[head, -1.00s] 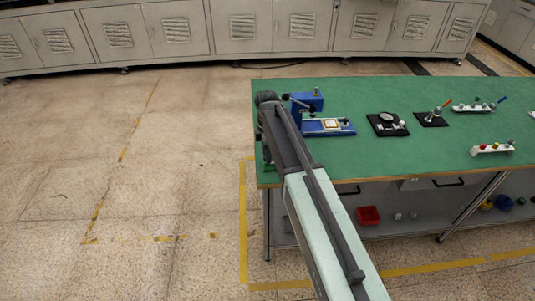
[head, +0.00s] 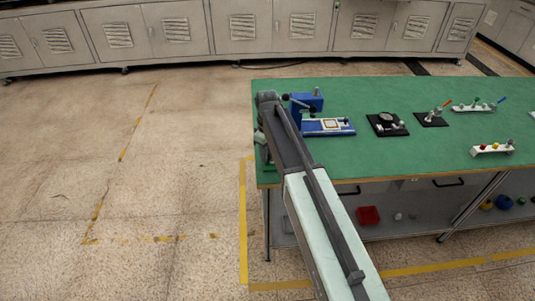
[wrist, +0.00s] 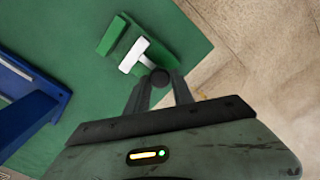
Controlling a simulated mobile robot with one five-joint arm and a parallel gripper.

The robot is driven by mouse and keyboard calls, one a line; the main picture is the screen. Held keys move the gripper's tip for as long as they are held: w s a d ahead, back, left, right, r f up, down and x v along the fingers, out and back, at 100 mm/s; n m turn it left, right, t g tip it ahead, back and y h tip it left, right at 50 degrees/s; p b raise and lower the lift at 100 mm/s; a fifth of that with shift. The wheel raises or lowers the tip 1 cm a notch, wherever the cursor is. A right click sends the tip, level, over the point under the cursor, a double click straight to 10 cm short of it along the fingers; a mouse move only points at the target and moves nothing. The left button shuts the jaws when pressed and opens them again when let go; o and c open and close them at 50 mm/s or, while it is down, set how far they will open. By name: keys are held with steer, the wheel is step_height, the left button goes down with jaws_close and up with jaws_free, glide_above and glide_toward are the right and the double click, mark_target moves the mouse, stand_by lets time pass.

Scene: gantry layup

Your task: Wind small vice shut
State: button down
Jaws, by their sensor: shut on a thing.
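A dark round knob (wrist: 160,77) sits at the near end of the pale part. My gripper (wrist: 161,83) is shut on this knob, with one finger on each side. In the head view a bit of the green vice (head: 267,156) shows at the bench's left edge; my arm hides most of it and the fingers.
The vice is at the left edge of the green bench (head: 400,160), with open floor beyond. A blue fixture (head: 307,103) with a lever stands close by, to the right of my arm. Black-based fixtures (head: 387,123) and a white rack (head: 492,147) are farther right.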

steer(key=shift+w+m, duration=0.1)
steer(key=shift+m, duration=0.4)
steer(key=c, duration=1.4)
jaws_free()
steer(key=shift+o, duration=0.2)
step_height(320, 180, up, 8)
steer(key=p, duration=0.8)
steer(key=shift+f, duration=0.1)
